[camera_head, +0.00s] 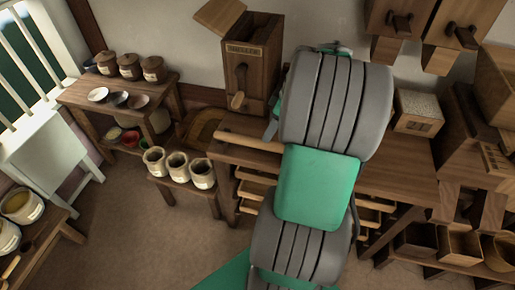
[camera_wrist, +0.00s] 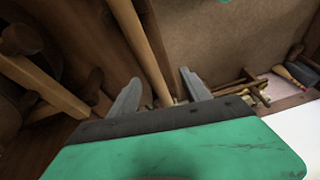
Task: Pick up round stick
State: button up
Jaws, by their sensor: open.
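The round stick (camera_head: 249,141) is a light wooden rod. In the head view it lies along the left part of the wooden table (camera_head: 402,172), and its right end is hidden behind my arm. In the wrist view the stick (camera_wrist: 138,45) runs from the top down to between my fingers. My gripper (camera_wrist: 158,94) is open, with one grey finger on each side of the stick. I cannot tell whether either finger touches it.
A tall wooden mill box (camera_head: 250,65) stands behind the stick. A low bench with several jars (camera_head: 178,165) is left of the table. A speckled box (camera_head: 418,112) sits at the table's back right. Open floor (camera_head: 120,235) lies at the front left.

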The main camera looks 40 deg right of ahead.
aim_at(258, 143)
jog(key=shift+n+t+y, duration=0.3)
jog(key=shift+n, duration=0.2)
jog(key=s+d+f, duration=0.1)
jog(key=d, duration=0.2)
jog(key=s+d+f, duration=0.1)
jog(key=d, duration=0.1)
jog(key=shift+s+d+f, duration=0.2)
jog(key=shift+s+f, duration=0.1)
jog(key=x, duration=0.7)
jog(key=shift+a+f, duration=0.2)
jog(key=shift+a, duration=0.05)
grip_shut()
